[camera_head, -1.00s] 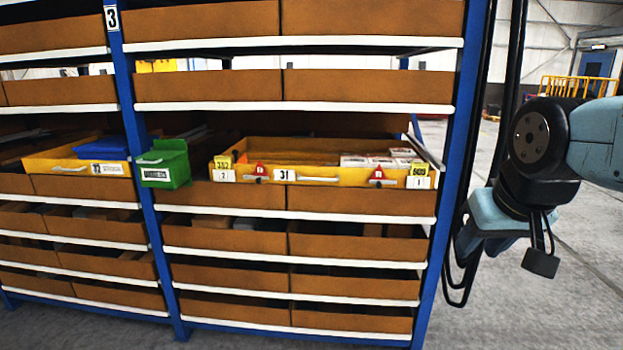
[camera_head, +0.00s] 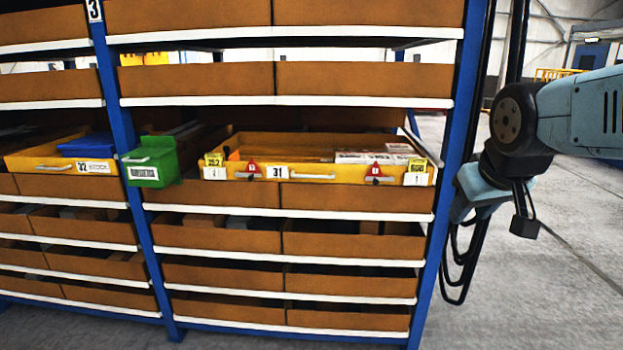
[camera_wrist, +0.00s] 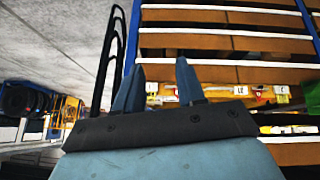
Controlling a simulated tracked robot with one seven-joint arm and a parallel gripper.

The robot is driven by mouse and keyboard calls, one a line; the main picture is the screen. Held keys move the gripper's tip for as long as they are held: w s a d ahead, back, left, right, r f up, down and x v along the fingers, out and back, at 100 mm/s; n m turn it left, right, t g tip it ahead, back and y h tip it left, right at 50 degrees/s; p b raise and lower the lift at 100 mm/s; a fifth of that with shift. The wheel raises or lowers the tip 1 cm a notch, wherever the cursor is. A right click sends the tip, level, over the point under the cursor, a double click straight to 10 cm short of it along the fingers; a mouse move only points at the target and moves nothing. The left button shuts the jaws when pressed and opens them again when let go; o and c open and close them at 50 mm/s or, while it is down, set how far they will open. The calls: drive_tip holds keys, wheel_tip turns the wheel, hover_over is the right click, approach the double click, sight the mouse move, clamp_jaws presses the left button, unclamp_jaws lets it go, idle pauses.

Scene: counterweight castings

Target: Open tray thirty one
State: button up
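Tray thirty one (camera_head: 312,173) is a yellow tray in the rack's middle level, with a "31" label (camera_head: 277,172) and a pale bar handle (camera_head: 312,177) on its front. White-topped items (camera_head: 370,158) lie inside at the right; much of the interior is hidden. Its front also shows in the wrist view (camera_wrist: 212,92), tilted. My gripper (camera_wrist: 160,67) has its two blue fingers apart with nothing seen between them. In the head view it hangs right of the rack, clear of the tray.
A green bin (camera_head: 152,163) hangs at the rack post left of the tray. Left of it is yellow tray 32 (camera_head: 62,161) with a blue bin (camera_head: 85,147). Floor beyond is open.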

sight(310, 177)
drive_tip(key=w+a+n+t+y, duration=0.15)
drive_tip(key=w+n, duration=0.25)
drive_tip(key=w, duration=0.6)
drive_tip(key=w+a+f+n+t, duration=0.1)
drive_tip(key=w+a+n+t, duration=0.15)
drive_tip(key=w, duration=0.75)
drive_tip(key=w+a+n+t+y, duration=0.15)
drive_tip(key=w+n, duration=0.35)
drive_tip(key=w, duration=0.5)
drive_tip(key=w+a+f+n+y, duration=0.3)
drive_tip(key=w+a+f+n, duration=0.1)
drive_tip(key=w+a, duration=0.4)
drive_tip(key=w+a+f+n+y, duration=0.3)
drive_tip(key=w+a+f, duration=0.3)
drive_tip(key=w+a, duration=0.2)
drive_tip(key=w+a+f+n+y, duration=0.3)
drive_tip(key=w+a+f+n, duration=0.2)
drive_tip(key=w+a, duration=0.3)
drive_tip(key=shift+f+g, duration=0.25)
drive_tip(key=shift+f, duration=0.05)
drive_tip(key=shift+s, duration=0.1)
clamp_jaws()
drive_tip(key=shift+a, duration=0.1)
